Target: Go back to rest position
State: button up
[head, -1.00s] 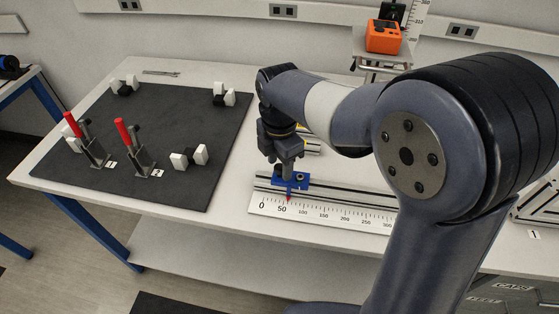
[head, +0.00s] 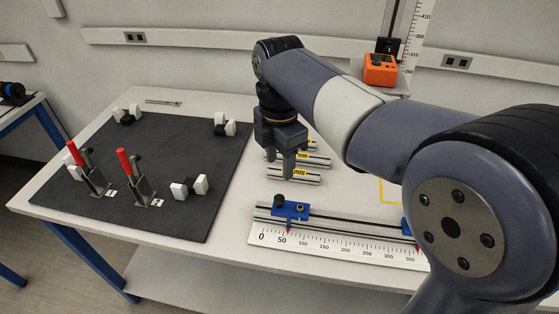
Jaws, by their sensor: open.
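My gripper (head: 287,170) hangs pointing down from my arm above the white table (head: 215,255). It is open, and nothing shows between its fingers. It is above and behind the blue slider (head: 290,209) on the metal rail, apart from it. The slider sits near the 50 mark of the white ruler (head: 340,248). Several silver cylinders with yellow labels (head: 300,175) lie behind the gripper, partly hidden by it.
A dark board (head: 150,160) on the left bears white blocks and two red-handled clamps (head: 125,135). An orange device (head: 380,69) stands at the back by a vertical scale. My arm hides the table's right side.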

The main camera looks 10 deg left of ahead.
aim_at(280, 198)
notch_tip(280, 198, down, 11)
jog(key=shift+r, duration=0.1)
jog(key=d+b, duration=0.1)
jog(key=d, duration=0.2)
jog(key=shift+d, duration=0.5)
